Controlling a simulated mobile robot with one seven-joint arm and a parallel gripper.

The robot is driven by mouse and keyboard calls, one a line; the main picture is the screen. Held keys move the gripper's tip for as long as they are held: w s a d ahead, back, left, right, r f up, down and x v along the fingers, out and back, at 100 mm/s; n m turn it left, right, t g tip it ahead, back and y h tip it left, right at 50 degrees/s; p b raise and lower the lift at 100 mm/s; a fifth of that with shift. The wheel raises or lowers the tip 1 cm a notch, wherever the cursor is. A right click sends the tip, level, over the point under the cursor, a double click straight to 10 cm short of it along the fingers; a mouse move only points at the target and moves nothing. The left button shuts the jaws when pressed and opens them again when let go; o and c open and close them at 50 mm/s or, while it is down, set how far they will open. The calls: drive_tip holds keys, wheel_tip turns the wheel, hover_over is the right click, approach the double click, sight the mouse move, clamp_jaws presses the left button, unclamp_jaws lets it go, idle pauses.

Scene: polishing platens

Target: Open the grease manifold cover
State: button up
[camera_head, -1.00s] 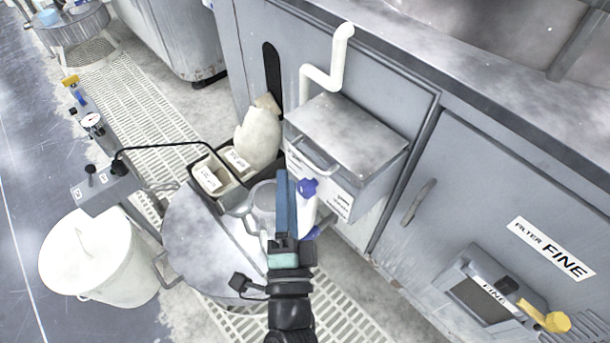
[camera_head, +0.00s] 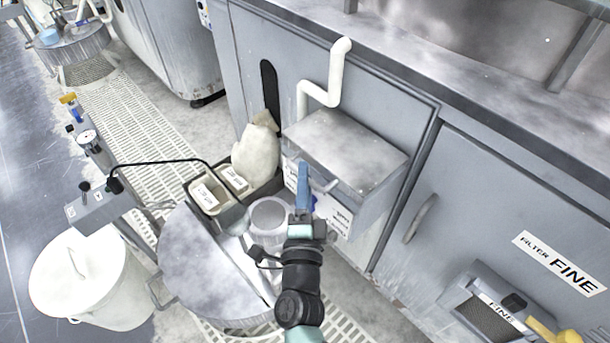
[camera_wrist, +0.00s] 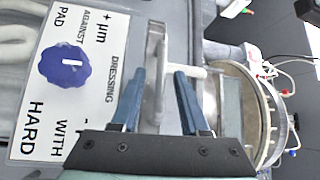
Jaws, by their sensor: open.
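The grease manifold cover looks to be the flat grey metal lid (camera_head: 345,145) of a box on the cabinet front, under a white bent pipe. The lid lies closed. Its bar handle (camera_head: 327,187) is at the front edge and is partly hidden by my gripper (camera_head: 304,180). In the wrist view the handle (camera_wrist: 154,85) shows as a metal bar with a pale post, lying between the open blue fingers of my gripper (camera_wrist: 160,73). I cannot tell whether the fingers touch it.
A dial label with a purple knob (camera_wrist: 63,66) is beside the handle. A round metal lid (camera_head: 205,265), a tray with white boxes (camera_head: 207,193), a pale sack (camera_head: 257,150) and a white bucket (camera_head: 90,280) stand left. A filter door (camera_head: 480,220) is right.

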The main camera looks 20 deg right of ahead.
drive_tip(key=shift+w+d+r, duration=0.1)
drive_tip(key=shift+w+d, duration=0.15)
drive_tip(key=shift+w, duration=0.3)
clamp_jaws()
idle(1.1)
